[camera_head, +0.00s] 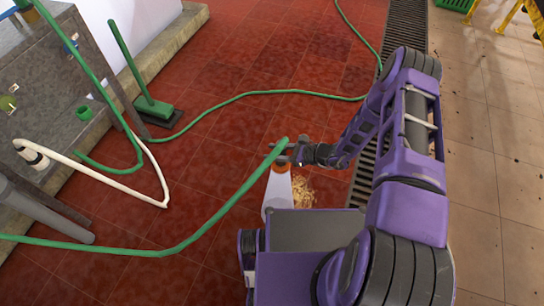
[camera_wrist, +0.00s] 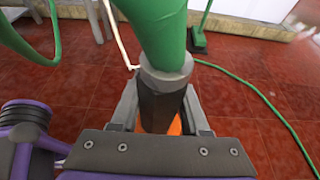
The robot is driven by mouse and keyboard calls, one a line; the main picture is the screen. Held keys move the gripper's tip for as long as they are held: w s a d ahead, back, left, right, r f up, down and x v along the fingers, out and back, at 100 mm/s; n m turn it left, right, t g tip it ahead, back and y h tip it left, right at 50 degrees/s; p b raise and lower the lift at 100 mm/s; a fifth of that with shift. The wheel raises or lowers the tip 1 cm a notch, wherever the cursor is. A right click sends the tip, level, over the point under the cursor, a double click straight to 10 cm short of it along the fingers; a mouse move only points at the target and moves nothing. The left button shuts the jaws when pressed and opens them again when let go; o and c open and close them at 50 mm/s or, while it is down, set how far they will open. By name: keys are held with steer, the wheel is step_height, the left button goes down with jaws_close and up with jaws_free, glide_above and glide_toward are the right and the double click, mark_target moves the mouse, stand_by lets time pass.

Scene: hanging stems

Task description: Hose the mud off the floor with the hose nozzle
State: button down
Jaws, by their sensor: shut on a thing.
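The hose nozzle (camera_wrist: 160,103) is dark with a grey collar and an orange part low down. It sits between the fingers of my gripper (camera_wrist: 160,118), which is shut on it. The green hose (camera_wrist: 165,30) rises from the collar. In the head view my gripper (camera_head: 290,155) holds the hose end above the floor, and the orange nozzle tip (camera_head: 281,167) shows under it. A pale cone widens below the tip; I cannot tell if it is water. A yellowish-brown, straw-like patch (camera_head: 304,192) lies on the red tiled floor (camera_head: 215,120) beside the cone. I cannot tell whether it is mud.
Green hose loops cross the floor. A white hose (camera_head: 110,180) hangs from the grey unit at left. A green broom (camera_head: 153,106) stands near the wall. A drain grate (camera_head: 404,28) borders paler tiles (camera_head: 490,130) at right. The middle red floor is mostly clear.

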steer(key=w+d, duration=0.3)
steer(key=w, duration=0.6)
steer(key=w+d, duration=0.4)
steer(key=w, duration=0.5)
steer(key=shift+w, duration=0.2)
stand_by(1.0)
stand_by(0.5)
steer(key=s+d, duration=0.3)
steer(key=d, duration=0.5)
stand_by(0.7)
stand_by(0.7)
steer(key=s+a+p, duration=0.4)
steer(key=s+p, duration=0.1)
steer(key=s, duration=0.6)
steer(key=s+a+p, duration=0.4)
steer(key=s+p, duration=0.2)
steer(key=s, duration=0.4)
steer(key=shift+s, duration=0.4)
stand_by(1.0)
